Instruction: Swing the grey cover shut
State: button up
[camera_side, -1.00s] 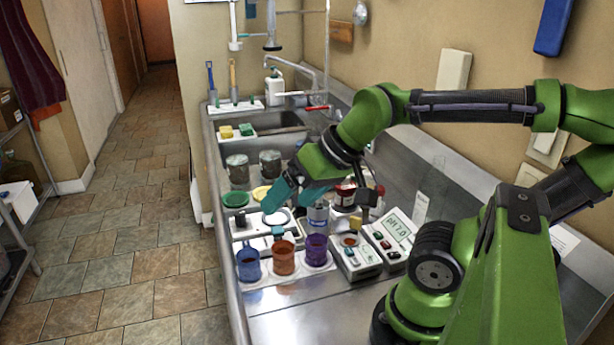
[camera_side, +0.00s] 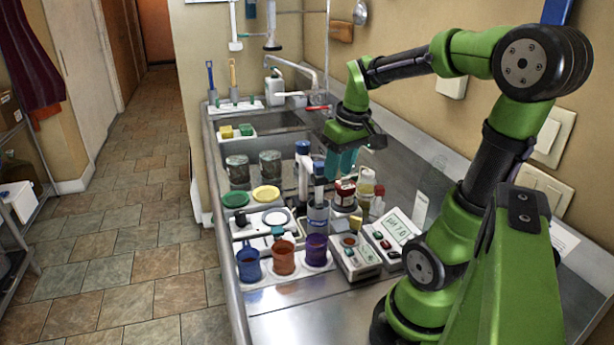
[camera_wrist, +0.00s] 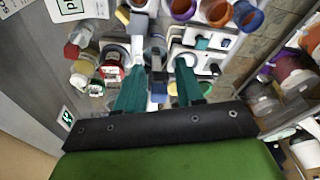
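My gripper (camera_side: 342,163) points down over the worktop in the side view, just behind and above a red-labelled jar (camera_side: 345,193). In the wrist view its two teal fingers are spread apart, with nothing held between the fingertips (camera_wrist: 160,70). A blue-and-white upright device (camera_side: 318,190) stands left of the gripper; in the wrist view it (camera_wrist: 155,52) shows beyond the gap between the fingers. A white unit (camera_side: 243,229) bears a pale, grey-rimmed disc (camera_side: 277,217). I cannot tell for certain which part is the grey cover; no hinge is clear.
Blue (camera_side: 249,264), orange (camera_side: 283,257) and purple (camera_side: 316,249) cups stand in front. Green (camera_side: 235,199) and yellow (camera_side: 266,194) discs lie before two grey-green jars. A pH meter (camera_side: 391,238) stands right. The front steel worktop is clear.

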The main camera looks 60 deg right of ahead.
aim_at(356, 218)
jog(key=s+d+n+g, duration=0.2)
jog(key=s+d+n, duration=0.2)
jog(key=d+n, duration=0.1)
jog(key=shift+y, duration=0.3)
jog(key=f, duration=1.6)
jog(key=shift+w+a+f, duration=0.1)
jog(key=shift+w+a, duration=0.15)
jog(key=shift+w, duration=0.05)
grip_shut()
